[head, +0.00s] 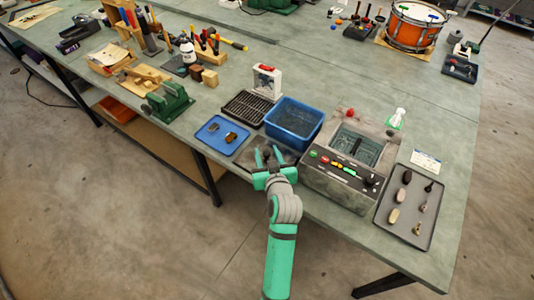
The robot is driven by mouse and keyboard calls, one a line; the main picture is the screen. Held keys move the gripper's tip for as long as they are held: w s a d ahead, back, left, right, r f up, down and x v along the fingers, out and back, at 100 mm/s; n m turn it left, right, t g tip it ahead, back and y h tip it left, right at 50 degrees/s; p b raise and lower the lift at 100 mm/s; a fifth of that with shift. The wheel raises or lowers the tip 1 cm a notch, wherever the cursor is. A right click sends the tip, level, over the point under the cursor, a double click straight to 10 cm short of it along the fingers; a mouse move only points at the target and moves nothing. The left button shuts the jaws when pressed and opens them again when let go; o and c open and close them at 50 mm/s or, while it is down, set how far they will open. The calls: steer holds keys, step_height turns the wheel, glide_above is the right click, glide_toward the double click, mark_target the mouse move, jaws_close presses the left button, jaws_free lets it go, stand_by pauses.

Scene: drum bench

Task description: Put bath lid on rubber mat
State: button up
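My gripper (267,157) is low over the front edge of the bench, with its fingertips at a dark, flat, square piece (286,154) that looks like the rubber mat, perhaps with the bath lid on it. My fingers and wrist hide much of it, so I cannot tell lid from mat. A small dark knob-like shape shows between the fingertips; I cannot tell whether they grip it. The grey bath machine (321,183), just right of my gripper, has an uncovered basin (356,147) with a dark basket-like shape inside.
A blue tub (294,119) and black drain rack (246,108) stand behind my gripper. A blue tray (214,143) with small parts lies left. A grey tray (411,224) of tools lies right of the machine. A green vise (169,101) stands farther left.

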steer(key=shift+r, duration=0.1)
steer(key=shift+s+r, duration=0.1)
steer(key=shift+s, duration=0.05)
steer(key=v, duration=1.1)
steer(key=shift+s, duration=0.2)
steer(key=s+a+f+m+h, duration=0.1)
steer(key=s+f, duration=0.3)
steer(key=s, duration=0.4)
steer(key=s+f+m+h, duration=0.2)
steer(key=s+f, duration=0.2)
steer(key=s, duration=0.4)
steer(key=s+a+r+n+t, duration=0.1)
steer(key=s+a+r, duration=0.1)
steer(key=s, duration=1.3)
steer(key=shift+a+r+t+y, duration=0.3)
steer(key=shift+r+y, duration=0.05)
steer(key=shift+y, duration=0.05)
